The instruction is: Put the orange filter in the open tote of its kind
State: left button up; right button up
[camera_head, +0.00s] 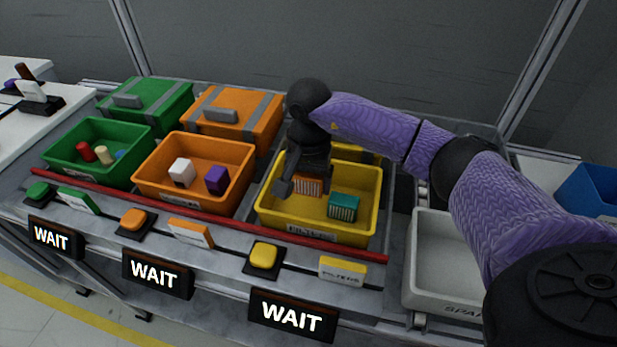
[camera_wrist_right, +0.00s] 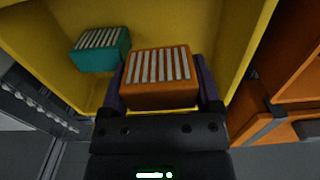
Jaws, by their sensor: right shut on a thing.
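The orange filter (camera_head: 307,187) has pale ribs on its face and is between the fingers of my right gripper (camera_head: 305,181), which is shut on it. In the right wrist view, the orange filter (camera_wrist_right: 160,78) sits between the two fingers of the gripper (camera_wrist_right: 160,92). It is inside the open yellow tote (camera_head: 316,233), at the back left part; whether it touches the floor I cannot tell. A teal filter (camera_head: 343,206) lies in the same tote, to the right, and shows in the right wrist view (camera_wrist_right: 100,48). The tote's front label appears to read FILTERS. My left gripper is not in view.
An open orange tote (camera_head: 160,196) with a white and a purple block stands left of the yellow one. An open green tote (camera_head: 64,150) is farther left. A grey bin (camera_head: 430,285) stands right. A red rail (camera_head: 250,232) runs along the front, above WAIT signs (camera_head: 292,318).

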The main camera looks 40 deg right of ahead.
jog(key=shift+f, duration=0.25)
jog(key=o, duration=0.9)
jog(key=shift+o, duration=0.6)
jog(key=shift+r, duration=0.1)
notch_tip(320, 180, up, 13)
jog(key=p, duration=0.4)
